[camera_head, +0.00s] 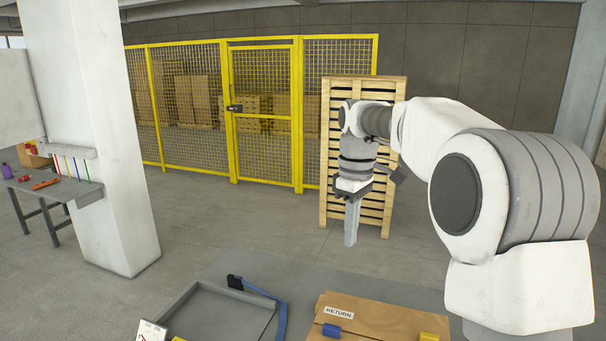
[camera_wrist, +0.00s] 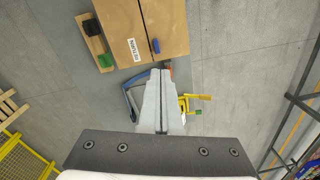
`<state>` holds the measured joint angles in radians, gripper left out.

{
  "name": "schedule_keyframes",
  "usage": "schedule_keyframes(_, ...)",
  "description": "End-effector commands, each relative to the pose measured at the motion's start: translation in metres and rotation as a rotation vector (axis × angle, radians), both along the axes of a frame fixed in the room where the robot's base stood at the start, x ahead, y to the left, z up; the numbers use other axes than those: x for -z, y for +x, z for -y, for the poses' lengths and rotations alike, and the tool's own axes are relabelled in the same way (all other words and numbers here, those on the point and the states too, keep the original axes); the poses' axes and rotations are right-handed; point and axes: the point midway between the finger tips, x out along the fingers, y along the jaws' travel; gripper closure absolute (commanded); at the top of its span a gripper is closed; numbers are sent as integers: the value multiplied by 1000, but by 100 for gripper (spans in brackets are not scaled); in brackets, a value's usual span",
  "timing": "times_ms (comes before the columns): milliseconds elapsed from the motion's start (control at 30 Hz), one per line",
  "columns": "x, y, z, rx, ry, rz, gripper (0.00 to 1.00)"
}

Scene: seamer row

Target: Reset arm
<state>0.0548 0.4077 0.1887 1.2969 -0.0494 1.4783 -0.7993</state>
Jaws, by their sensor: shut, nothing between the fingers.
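My white arm reaches in from the right of the head view. My gripper (camera_head: 351,242) points straight down with its two grey fingers together and nothing between them. It hangs in the air, above and beyond the workbench as seen in the head view. In the wrist view the closed fingers (camera_wrist: 161,74) point toward the cardboard box (camera_wrist: 170,22) with a RETURN label. The same box (camera_head: 385,318) is at the bottom of the head view, apart from the gripper.
A white pillar (camera_head: 100,130) and a side table (camera_head: 75,188) stand at left. A yellow mesh fence (camera_head: 265,110) and a wooden pallet (camera_head: 376,215) are behind. Open floor lies between.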

Motion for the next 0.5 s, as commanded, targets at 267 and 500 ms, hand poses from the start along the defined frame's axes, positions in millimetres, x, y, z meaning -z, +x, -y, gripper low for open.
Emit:
schedule_keyframes(267,-29,-55,7,173,-25,107,100)
schedule_keyframes(500,-39,-104,15,329,-21,196,100)
